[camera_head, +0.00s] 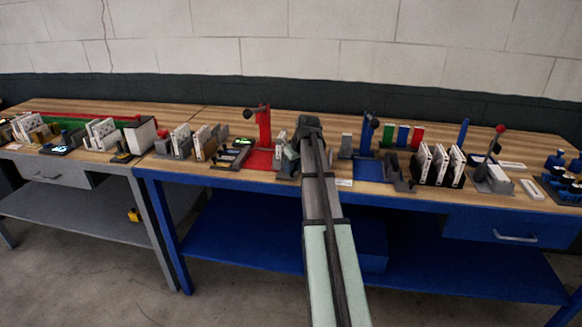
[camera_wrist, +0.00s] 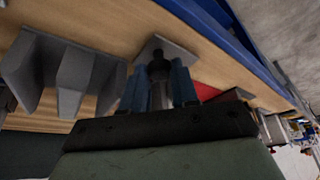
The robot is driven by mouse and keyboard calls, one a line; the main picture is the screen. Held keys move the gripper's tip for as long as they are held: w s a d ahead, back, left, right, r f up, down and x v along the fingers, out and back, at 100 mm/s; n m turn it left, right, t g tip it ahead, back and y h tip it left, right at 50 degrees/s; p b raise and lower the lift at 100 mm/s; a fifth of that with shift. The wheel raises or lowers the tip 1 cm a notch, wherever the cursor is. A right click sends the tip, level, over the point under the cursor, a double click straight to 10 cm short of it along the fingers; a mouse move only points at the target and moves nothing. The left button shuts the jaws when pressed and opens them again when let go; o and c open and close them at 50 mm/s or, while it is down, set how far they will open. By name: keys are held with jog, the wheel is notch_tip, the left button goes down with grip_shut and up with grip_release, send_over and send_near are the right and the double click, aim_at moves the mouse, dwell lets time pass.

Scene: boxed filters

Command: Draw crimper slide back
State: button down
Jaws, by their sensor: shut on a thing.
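In the wrist view, a dark rounded knob (camera_wrist: 158,62) on a short post stands on a flat grey plate (camera_wrist: 178,57); it looks like the crimper slide's handle. My gripper (camera_wrist: 157,78) has its two blue fingers closed on either side of this knob. The lower post is partly hidden by the fingers and the gripper's dark body. A grey block with angled walls (camera_wrist: 62,75) stands to the left, apart from the fingers. In the head view, my gripper (camera_head: 291,153) is low over the blue-framed bench, and my arm hides most of the crimper.
A red press (camera_head: 264,130) with a red mat stands left of my arm, and a blue press (camera_head: 368,135) stands right. A black rack with white boxed filters (camera_head: 440,165) is further right. Several fixtures crowd the bench; its front edge is close.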

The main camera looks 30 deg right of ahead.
jog(key=shift+s+d, duration=0.15)
jog(key=shift+d, duration=0.05)
jog(key=c, duration=0.9)
grip_release()
jog(key=shift+o, duration=0.2)
jog(key=shift+a+r, duration=0.1)
jog(key=v, duration=1.3)
jog(key=shift+r, duration=0.3)
jog(key=shift+s, duration=0.1)
